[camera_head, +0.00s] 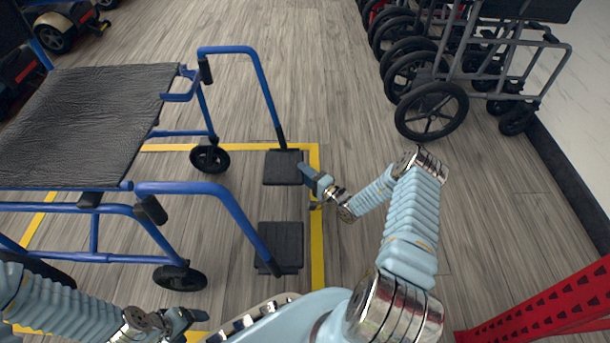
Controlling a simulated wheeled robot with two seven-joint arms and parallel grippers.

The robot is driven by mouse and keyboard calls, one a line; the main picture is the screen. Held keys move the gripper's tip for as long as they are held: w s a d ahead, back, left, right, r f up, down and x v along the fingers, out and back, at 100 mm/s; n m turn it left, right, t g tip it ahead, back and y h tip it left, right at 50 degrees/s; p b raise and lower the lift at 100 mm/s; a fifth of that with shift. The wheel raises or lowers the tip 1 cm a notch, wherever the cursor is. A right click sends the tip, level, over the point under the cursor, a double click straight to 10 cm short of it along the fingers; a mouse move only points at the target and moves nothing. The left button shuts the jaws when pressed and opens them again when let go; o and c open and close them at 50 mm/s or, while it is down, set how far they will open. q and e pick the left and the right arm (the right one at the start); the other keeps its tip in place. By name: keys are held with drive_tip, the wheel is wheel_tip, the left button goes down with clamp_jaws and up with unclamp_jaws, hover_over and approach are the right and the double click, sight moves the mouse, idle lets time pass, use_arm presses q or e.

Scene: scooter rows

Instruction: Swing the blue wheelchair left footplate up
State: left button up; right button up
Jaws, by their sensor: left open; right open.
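The blue wheelchair (226,194) stands at the left with its front toward the right of the picture. Its left footplate (283,166) is the farther of two dark plates and lies flat, folded down, at the end of a blue hanger tube. The right footplate (280,247) is nearer me and also lies flat. My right gripper (309,185) is open and empty, at the outer right edge of the left footplate; I cannot tell whether it touches. My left gripper (192,322) is open and empty at the bottom, near the front caster; its tips are partly unclear.
Yellow floor tape (317,250) runs around the wheelchair. A row of grey-framed wheelchairs (432,110) stands at the upper right. A red perforated beam (545,305) is at lower right. Scooters (52,38) stand at upper left. The floor between is clear.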

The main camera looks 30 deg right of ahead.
clamp_jaws()
idle(0.3)
